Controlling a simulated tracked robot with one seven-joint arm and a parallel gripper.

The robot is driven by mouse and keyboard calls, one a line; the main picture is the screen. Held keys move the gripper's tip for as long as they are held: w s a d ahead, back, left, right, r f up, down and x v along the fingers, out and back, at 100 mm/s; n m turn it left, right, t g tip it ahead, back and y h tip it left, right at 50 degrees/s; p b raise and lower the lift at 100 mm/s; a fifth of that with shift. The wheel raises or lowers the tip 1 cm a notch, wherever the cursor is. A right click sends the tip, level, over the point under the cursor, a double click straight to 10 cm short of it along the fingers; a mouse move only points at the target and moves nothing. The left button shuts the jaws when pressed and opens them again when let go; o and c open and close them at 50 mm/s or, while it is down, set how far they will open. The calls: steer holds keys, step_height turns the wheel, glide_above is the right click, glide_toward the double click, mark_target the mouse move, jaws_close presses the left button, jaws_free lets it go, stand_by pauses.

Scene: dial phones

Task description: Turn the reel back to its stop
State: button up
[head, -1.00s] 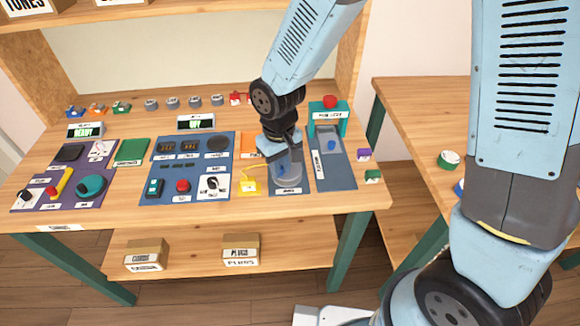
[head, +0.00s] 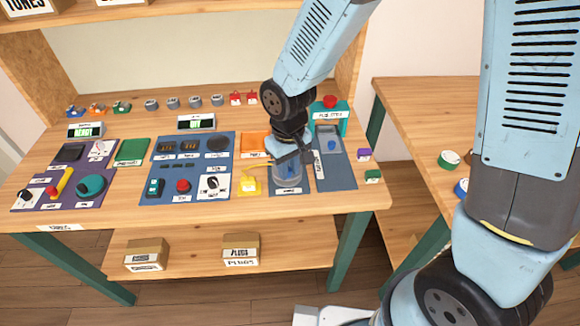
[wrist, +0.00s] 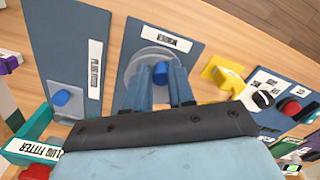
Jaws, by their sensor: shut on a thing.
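The reel (head: 287,182) is a clear round drum on a dark blue panel (head: 289,191) at the right part of the bench. In the wrist view the reel (wrist: 133,66) shows as a pale see-through disc with a bright blue knob (wrist: 160,76) standing off its centre. My gripper (head: 291,160) is over the reel, pointing down. In the wrist view its two fingers (wrist: 160,70) are on either side of the blue knob, shut on it. The fingers hide part of the reel, and I cannot make out its stop.
To the right is a panel with a blue knob (wrist: 61,98) and a teal stand (head: 328,115) with a red button. A yellow piece (head: 250,184) sits close on the left, beside a blue control panel (head: 160,170). The bench's front strip is clear.

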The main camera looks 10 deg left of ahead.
steer(key=o, duration=0.6)
steer(key=shift+c, duration=0.2)
steer(key=shift+r, duration=0.1)
steer(key=shift+r, duration=3.9)
steer(key=w+d+r+m+t, duration=0.2)
steer(key=w+d+r, duration=0.1)
steer(key=d+r, duration=0.55)
steer(key=s+d+r+m+t, duration=0.1)
steer(key=s+d+r+m, duration=0.1)
steer(key=d+r, duration=0.2)
steer(key=s+d+r+m+t, duration=0.1)
steer(key=s+d+r+m, duration=0.1)
steer(key=d, duration=0.9)
steer(key=s+d+r+m+t, duration=0.1)
steer(key=s+d+r+m, duration=0.1)
steer(key=s+d+r, duration=0.2)
steer(key=d+r, duration=0.2)
steer(key=d, duration=0.1)
steer(key=shift+s+d+m+t, duration=0.25)
steer(key=shift+d+m+t, duration=0.05)
steer(key=shift+d, duration=0.1)
